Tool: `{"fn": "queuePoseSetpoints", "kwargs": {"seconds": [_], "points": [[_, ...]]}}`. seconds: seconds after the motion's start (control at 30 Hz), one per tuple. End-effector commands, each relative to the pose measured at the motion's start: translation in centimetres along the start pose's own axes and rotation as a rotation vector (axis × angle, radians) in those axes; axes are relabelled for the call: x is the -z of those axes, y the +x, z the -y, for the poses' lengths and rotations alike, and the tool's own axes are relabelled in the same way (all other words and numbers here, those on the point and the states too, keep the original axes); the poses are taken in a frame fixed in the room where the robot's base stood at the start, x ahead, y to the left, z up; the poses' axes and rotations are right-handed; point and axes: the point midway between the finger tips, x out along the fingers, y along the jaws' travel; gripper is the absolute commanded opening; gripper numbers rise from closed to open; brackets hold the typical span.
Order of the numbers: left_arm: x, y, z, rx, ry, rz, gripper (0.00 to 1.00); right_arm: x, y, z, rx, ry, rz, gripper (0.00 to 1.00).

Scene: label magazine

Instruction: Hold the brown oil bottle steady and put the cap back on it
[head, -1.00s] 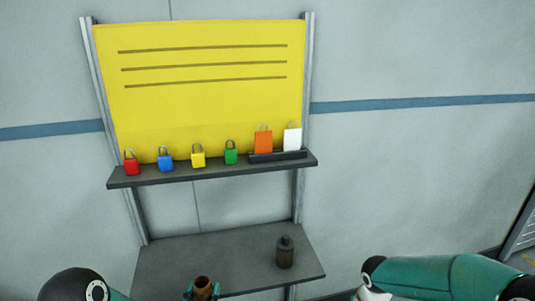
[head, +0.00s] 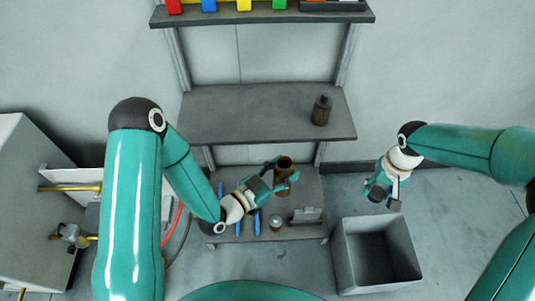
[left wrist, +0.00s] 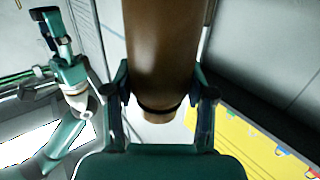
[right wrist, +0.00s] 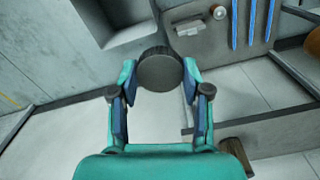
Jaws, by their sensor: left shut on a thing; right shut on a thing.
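The brown oil bottle (head: 284,184) is upright in the head view, with its open dark mouth on top and no cap on it. My left gripper (head: 279,181) is shut around its body; in the left wrist view the bottle (left wrist: 163,45) fills the space between the fingers. My right gripper (head: 386,201) is shut on the dark cap (head: 395,206), well to the right of the bottle. In the right wrist view the round, ridged cap (right wrist: 160,71) sits between the fingertips. The cap and bottle are apart.
A dark bottle (head: 321,111) stands on the grey middle shelf (head: 245,122). The lower shelf (head: 310,190) holds blue tools, a small round item (head: 276,223) and a grey holder (head: 307,215). A grey open bin (head: 348,257) stands below my right gripper.

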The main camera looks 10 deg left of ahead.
Motion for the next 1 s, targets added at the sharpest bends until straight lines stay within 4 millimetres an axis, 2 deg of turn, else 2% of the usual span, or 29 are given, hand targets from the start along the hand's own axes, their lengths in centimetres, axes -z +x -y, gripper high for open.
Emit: {"fn": "queuePoseSetpoints", "kwargs": {"seconds": [0.2, 0.53, 0.67, 0.73, 0.8, 0.87, 1.0], "points": [[-0.1, 0.2, -1.7, -0.067, 0.005, -0.001, 0.00, 0.0, 0.0, 0.0, 0.000, 0.000, 0.000, 0.31], [-0.1, 0.2, -1.7, -0.069, 0.004, -0.001, 0.00, 0.0, 0.0, 0.0, 0.000, -0.002, 0.000, 0.31], [-0.1, 0.2, -1.7, -0.068, 0.004, -0.001, 0.00, -0.6, 0.0, -0.2, 0.000, -0.023, 0.001, 0.31], [-0.1, 0.2, -1.7, -0.068, 0.004, -0.001, 0.00, -0.9, -0.6, -0.5, 0.001, -0.036, -0.002, 0.31], [-0.1, 0.2, -1.7, -0.068, 0.004, -0.001, 0.00, -0.5, -1.7, -0.6, 0.001, -0.045, -0.006, 0.31], [-0.1, 0.2, -1.7, -0.068, 0.004, -0.001, 0.00, -0.1, -2.5, 0.4, 0.001, -0.069, -0.005, 0.31], [-0.1, 0.2, -1.7, -0.067, 0.004, -0.001, 0.00, 1.0, -4.9, 3.8, 0.002, -0.145, -0.007, 0.31]]}}
